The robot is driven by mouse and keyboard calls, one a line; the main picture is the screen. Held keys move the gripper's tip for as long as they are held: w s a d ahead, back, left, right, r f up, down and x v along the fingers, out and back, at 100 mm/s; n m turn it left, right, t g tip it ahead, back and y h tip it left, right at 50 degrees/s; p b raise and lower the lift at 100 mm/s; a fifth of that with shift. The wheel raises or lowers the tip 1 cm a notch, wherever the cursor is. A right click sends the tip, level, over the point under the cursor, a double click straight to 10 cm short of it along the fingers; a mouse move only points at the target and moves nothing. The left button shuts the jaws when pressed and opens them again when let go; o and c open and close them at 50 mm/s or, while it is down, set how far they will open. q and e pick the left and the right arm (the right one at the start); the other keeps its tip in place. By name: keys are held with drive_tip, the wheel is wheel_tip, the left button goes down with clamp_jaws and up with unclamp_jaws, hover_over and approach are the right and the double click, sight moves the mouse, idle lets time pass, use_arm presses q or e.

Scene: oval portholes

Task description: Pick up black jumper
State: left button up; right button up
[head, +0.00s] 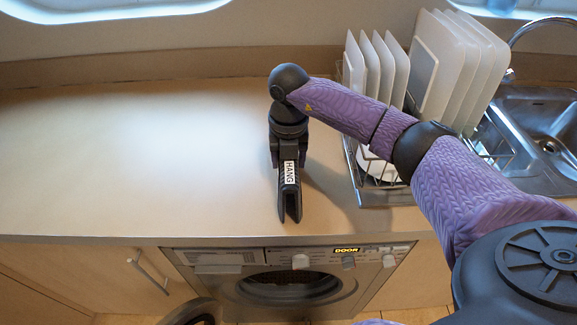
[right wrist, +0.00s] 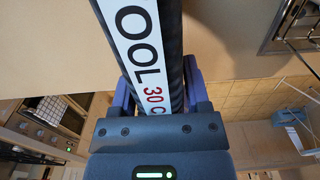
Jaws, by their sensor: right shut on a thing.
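A black jumper (head: 290,195) shows as a narrow, dark folded piece with a white label reading "HANG". It points towards the front edge of the counter. My right gripper (head: 288,158) is shut on its far end. In the right wrist view the jumper (right wrist: 177,60) stands between the purple fingers (right wrist: 160,95). Part of a white label there reads "OOL 30 C". Whether the jumper touches the counter I cannot tell. My left gripper is out of view.
A wooden counter (head: 130,150) is bare on the left. A dish rack (head: 385,195) with several white plates stands right, beside a steel sink (head: 545,125). Below is a washing machine (head: 385,262), its display reading "DOOR". A dark round rim (head: 190,310) shows at the bottom.

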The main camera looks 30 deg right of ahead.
clamp_jaws()
